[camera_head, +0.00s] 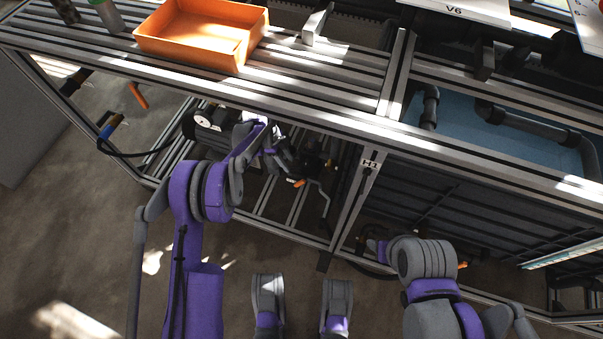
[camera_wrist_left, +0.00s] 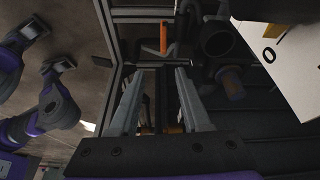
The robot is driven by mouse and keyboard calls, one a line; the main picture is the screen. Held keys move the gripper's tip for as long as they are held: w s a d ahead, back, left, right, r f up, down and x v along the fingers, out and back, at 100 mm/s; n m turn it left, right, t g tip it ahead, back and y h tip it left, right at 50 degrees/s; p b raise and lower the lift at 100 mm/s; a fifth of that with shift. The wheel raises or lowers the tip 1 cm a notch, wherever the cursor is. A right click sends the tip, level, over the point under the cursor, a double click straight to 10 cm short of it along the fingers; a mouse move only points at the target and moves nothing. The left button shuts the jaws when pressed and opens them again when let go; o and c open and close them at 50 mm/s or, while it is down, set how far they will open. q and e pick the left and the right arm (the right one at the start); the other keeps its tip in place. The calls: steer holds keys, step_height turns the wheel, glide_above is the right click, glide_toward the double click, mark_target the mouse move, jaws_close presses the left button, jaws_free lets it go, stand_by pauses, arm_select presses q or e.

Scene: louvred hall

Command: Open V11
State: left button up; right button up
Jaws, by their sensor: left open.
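No label V11 is legible in either view, so I cannot tell for sure which valve it is. An orange handle (camera_wrist_left: 163,38) stands upright beyond my left fingertips in the left wrist view, among dark pipes. In the head view an orange handle (camera_head: 298,183) shows below the bench edge, close to my left gripper (camera_head: 285,158). The left gripper also shows in the wrist view (camera_wrist_left: 159,72), its two grey fingers apart with nothing visibly clamped between them. My right arm reaches under the bench at right; its fingers cannot be made out.
An orange tray (camera_head: 190,58) and bottles stand on the slatted bench (camera_head: 330,88). Dark pipes (camera_wrist_left: 217,38) and a white panel (camera_wrist_left: 285,50) crowd the wrist view's right. Floor at left is open.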

mark_target(301, 181)
arm_select(q)
steer(key=shift+m, duration=0.7)
steer(key=b+x, duration=0.1)
steer(key=x, duration=0.9)
steer(key=b+x, duration=0.1)
steer(key=x, duration=0.4)
steer(key=shift+w+b, duration=0.3)
steer(key=shift+w, duration=0.05)
arm_select(e)
steer(key=shift+x, duration=1.05)
steer(key=shift+r, duration=0.1)
arm_select(q)
jaws_close()
arm_select(e)
steer(key=shift+w, duration=0.1)
